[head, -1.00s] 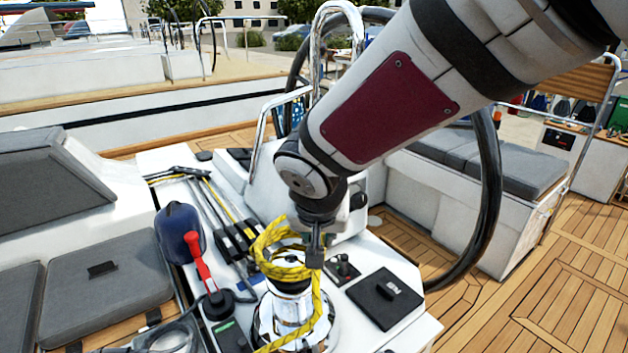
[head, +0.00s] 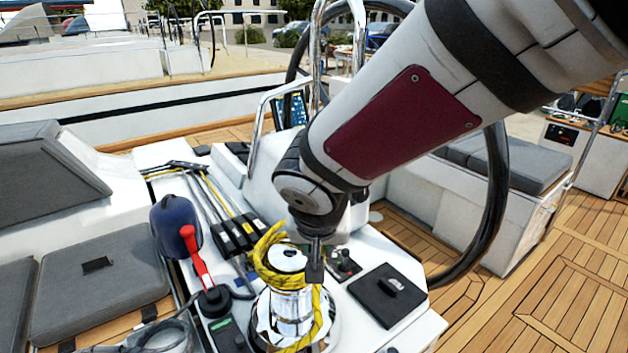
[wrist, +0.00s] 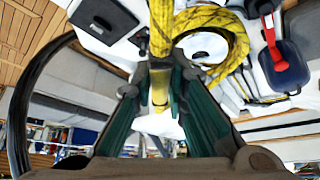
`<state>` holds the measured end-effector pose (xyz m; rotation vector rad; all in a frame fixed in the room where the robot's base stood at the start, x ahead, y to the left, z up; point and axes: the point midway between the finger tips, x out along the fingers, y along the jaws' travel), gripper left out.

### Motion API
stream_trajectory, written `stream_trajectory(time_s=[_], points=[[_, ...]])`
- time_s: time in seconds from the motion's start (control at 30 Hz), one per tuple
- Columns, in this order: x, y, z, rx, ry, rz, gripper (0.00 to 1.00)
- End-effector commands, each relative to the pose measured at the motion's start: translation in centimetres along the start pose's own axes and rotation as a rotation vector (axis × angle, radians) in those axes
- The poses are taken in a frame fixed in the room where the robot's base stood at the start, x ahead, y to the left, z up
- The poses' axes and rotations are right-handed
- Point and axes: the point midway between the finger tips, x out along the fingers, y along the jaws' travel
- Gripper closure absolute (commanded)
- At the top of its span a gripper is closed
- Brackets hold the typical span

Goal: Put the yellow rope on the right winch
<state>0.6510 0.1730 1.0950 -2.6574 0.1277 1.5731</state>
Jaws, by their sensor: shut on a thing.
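The chrome winch (head: 287,305) stands on the white console in the head view. The yellow rope (head: 268,262) is looped around the upper part of the winch, and one part hangs down its right side. My gripper (head: 315,270) points down at the right side of the winch top, close beside it. In the wrist view, my gripper (wrist: 160,100) is shut on a stretch of the yellow rope (wrist: 161,35) running between its fingers. The rope's loop curves to the right in that view. The winch is mostly hidden behind the rope and fingers there.
A red-handled lever (head: 195,258) and a dark blue rounded object (head: 175,226) stand left of the winch. A black square panel (head: 386,296) and a small joystick (head: 344,262) lie to its right. The large black steering wheel (head: 496,200) rises behind my arm.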

Motion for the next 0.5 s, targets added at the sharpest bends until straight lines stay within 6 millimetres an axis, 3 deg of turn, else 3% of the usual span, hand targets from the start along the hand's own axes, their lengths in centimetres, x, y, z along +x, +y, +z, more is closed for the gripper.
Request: stream_trajectory(time_s=[0.5], points=[[3.4,0.0,1.6,0.000,0.000,-0.001,1.00]])
